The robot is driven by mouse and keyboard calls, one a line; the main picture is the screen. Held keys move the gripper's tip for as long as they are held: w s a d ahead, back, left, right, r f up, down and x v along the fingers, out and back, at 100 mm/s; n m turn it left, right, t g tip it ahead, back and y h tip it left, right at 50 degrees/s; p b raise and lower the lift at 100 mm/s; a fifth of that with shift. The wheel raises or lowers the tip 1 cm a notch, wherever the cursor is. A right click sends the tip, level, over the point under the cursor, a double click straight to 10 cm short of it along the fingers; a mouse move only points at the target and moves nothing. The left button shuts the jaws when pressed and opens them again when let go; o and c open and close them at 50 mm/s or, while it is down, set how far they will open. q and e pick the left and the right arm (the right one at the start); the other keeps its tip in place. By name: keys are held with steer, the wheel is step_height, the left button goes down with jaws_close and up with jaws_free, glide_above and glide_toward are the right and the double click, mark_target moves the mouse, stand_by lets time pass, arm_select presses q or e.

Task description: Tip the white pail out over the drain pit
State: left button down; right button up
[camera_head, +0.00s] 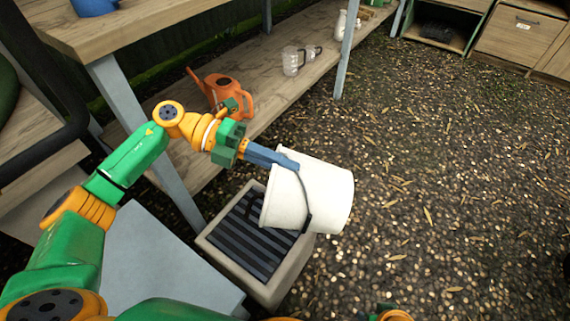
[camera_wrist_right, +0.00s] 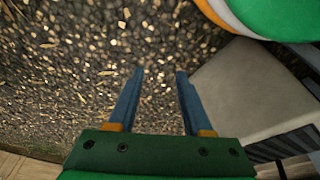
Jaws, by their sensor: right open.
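The white pail (camera_head: 317,195) is tilted well over onto its side in the air. Its inside does not show, and its dark wire handle hangs across its wall. My left gripper (camera_head: 284,160) is shut on the pail at its upper left edge; the exact grip point is partly hidden. The drain pit (camera_head: 287,286) has a pale rim and a dark slatted grate, and lies below and left of the pail, which covers part of it. Its rim also shows in the right wrist view (camera_wrist_right: 243,88). My right gripper (camera_wrist_right: 155,82) is open and empty above the gravel.
A wooden bench (camera_head: 140,22) with a low shelf (camera_head: 262,75) runs along the left and back. An orange watering can (camera_head: 228,92) and glass jugs (camera_head: 292,61) stand on the shelf. Cabinets (camera_head: 515,38) stand at the back right.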

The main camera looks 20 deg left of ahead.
arm_select(q)
steer(key=shift+a+r+h+b, duration=0.2)
steer(key=shift+a+h+b, duration=0.5)
steer(key=shift+b, duration=0.25)
steer(key=shift+s+a+r+h+b, duration=0.15)
steer(key=shift+a+h+b, duration=0.45)
steer(key=shift+a+b, duration=0.4)
arm_select(e)
steer(key=w+a+r+t+y, duration=0.1)
steer(key=w+a+r+t, duration=0.1)
steer(key=w+r+t, duration=0.4)
steer(key=shift+w+a+r+t, duration=0.4)
steer(key=shift+w+r, duration=1.35)
steer(key=shift+r, duration=0.85)
arm_select(q)
steer(key=shift+d, duration=0.1)
stand_by(0.7)
